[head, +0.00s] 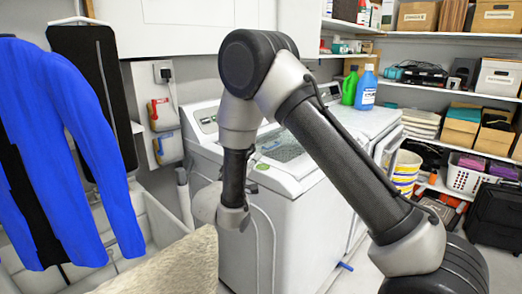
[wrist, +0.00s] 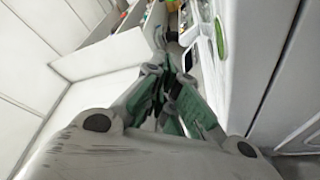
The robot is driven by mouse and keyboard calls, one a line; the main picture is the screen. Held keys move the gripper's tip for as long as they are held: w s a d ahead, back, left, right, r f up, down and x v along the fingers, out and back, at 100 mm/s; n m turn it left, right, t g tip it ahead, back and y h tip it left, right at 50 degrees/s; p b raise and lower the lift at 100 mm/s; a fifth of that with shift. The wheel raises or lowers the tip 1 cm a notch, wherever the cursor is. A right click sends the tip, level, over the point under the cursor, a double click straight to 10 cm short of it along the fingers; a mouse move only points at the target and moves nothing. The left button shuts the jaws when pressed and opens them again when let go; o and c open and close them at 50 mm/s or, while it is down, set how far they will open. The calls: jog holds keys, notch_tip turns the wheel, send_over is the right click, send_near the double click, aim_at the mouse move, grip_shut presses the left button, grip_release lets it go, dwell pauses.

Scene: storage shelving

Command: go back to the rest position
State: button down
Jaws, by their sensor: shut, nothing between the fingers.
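My gripper (wrist: 165,62) shows in the wrist view with its grey and green finger links drawn together and nothing between the tips. In the head view my arm reaches across the middle of the picture, bent at the elbow, with its wrist hanging low in front of the white washing machine (head: 285,205). The fingers cannot be made out in the head view. In the wrist view the gripper points along a gap between white panels on the left and a white machine side (wrist: 265,60) on the right.
A blue shirt (head: 75,130) hangs at the left beside a black ironing board (head: 95,80). A beige surface (head: 165,268) lies below my wrist. Green (head: 349,88) and blue (head: 367,88) bottles stand on the machines. Loaded shelves and a white basket (head: 465,178) are at the right.

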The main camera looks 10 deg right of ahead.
jog(key=s+d+r+m+g, duration=0.2)
jog(key=s+d+r+g, duration=0.25)
jog(key=d, duration=0.35)
jog(key=s+d+r+m+g, duration=0.25)
jog(key=s+d+g, duration=0.3)
jog(key=d, duration=0.35)
jog(key=s+d+r+m+g, duration=0.1)
jog(key=s+d+r+g, duration=0.45)
jog(key=d, duration=0.25)
jog(key=s+d+f+y, duration=0.1)
jog(key=s+d+y, duration=0.15)
jog(key=s, duration=0.45)
jog(key=s+d+f+y, duration=0.1)
jog(key=s+y, duration=0.3)
jog(key=s, duration=0.2)
jog(key=s+a+n+t+y, duration=0.2)
jog(key=s+a+t+y, duration=0.2)
jog(key=s+a+y, duration=0.1)
jog(key=shift+s+a+r+y, duration=0.15)
jog(key=shift+s+a+y, duration=0.4)
jog(key=shift+s, duration=0.7)
